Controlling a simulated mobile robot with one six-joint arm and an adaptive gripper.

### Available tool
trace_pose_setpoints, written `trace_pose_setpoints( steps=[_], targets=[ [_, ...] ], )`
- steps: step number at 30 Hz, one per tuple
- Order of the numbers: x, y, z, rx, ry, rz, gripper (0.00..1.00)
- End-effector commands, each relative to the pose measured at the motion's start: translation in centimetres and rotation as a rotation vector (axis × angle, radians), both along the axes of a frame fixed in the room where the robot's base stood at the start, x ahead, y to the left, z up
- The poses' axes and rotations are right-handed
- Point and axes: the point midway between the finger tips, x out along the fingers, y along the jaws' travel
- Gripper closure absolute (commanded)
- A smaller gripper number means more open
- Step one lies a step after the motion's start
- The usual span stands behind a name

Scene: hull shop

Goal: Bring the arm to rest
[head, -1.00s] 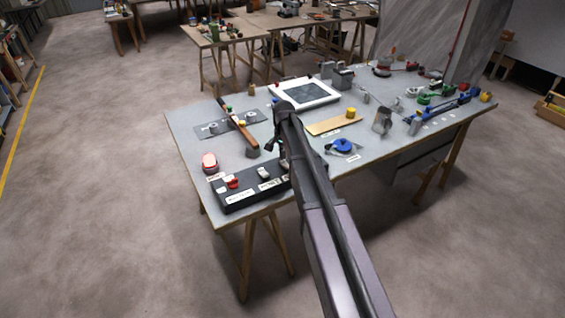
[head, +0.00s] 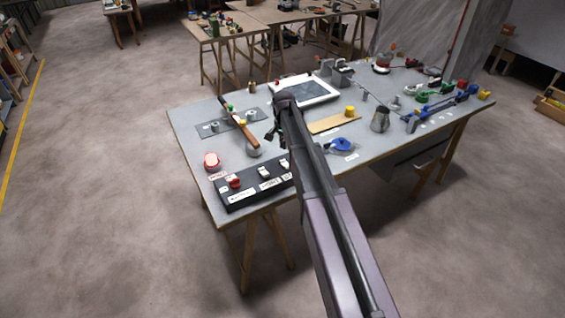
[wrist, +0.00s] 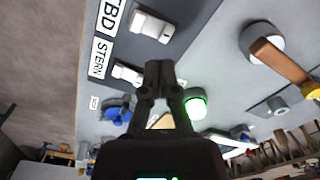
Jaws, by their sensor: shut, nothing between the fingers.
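My gripper (head: 272,135) hangs from the bent end of my arm over the left half of the grey table (head: 190,150), behind the dark switch box (head: 230,202). In the wrist view my gripper (wrist: 159,72) has its dark fingertips together, with nothing held. White rocker switches (wrist: 152,26) and labels, one reading STERN, lie beside and beyond the fingers there. A lit green button or lamp (wrist: 196,106) shows just right of the fingers. The gap between the fingertips and the surfaces below cannot be judged exactly.
A wooden-handled lever (head: 238,124), a framed screen (head: 318,88), a blue valve (head: 342,145) and a metal jug (head: 380,118) surround my arm. Open floor lies left and in front.

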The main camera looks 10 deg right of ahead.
Motion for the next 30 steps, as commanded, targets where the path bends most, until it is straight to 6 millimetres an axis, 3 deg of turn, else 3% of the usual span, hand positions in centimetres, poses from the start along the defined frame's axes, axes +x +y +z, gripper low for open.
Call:
trace_pose_setpoints(
  steps=[17, 23, 30],
  targets=[
    [-0.7, 0.0, 0.0, 0.0, 0.0, 0.013, 1.0],
    [-4.9, 0.2, 0.0, 0.0, 0.0, 0.1, 1.0],
    [-14.4, 0.7, 0.0, -0.001, 0.001, 0.324, 1.0]
  ],
)
